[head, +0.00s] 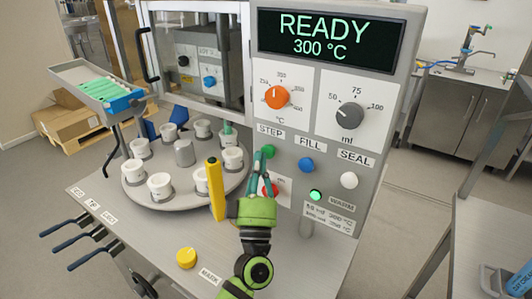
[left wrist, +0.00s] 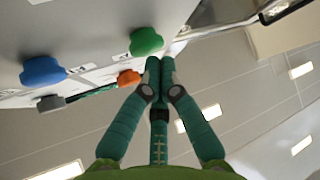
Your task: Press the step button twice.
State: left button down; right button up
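The green STEP button (head: 268,151) is on the grey control panel, under the STEP label (head: 270,131). My left gripper (head: 258,158) is shut and empty, its fingertips at the left edge of the button. In the left wrist view the two fingertips (left wrist: 160,64) are together just below the green button (left wrist: 146,41). I cannot tell whether they touch it. The display (head: 331,38) reads READY, 300 °C. My right gripper is not in view.
The blue FILL button (head: 306,164) and white SEAL button (head: 349,180) are to the right. A red button (head: 270,190) is partly behind my gripper. A yellow upright piece (head: 215,190) stands close left, beside the turntable (head: 190,199) with several white cups.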

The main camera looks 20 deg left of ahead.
pick_arm(q)
jog(key=shift+w, duration=0.5)
dwell(0.3)
jog(key=shift+s, duration=0.1)
jog(key=shift+s+a+p, duration=0.1)
jog(key=shift+s+p, duration=0.25)
jog(key=shift+s, duration=0.55)
jog(key=s, duration=0.1)
jog(key=s+p, duration=0.1)
jog(key=s, duration=0.3)
jog(key=shift+a, duration=0.35)
jog(key=shift+f, duration=0.1)
dwell(0.5)
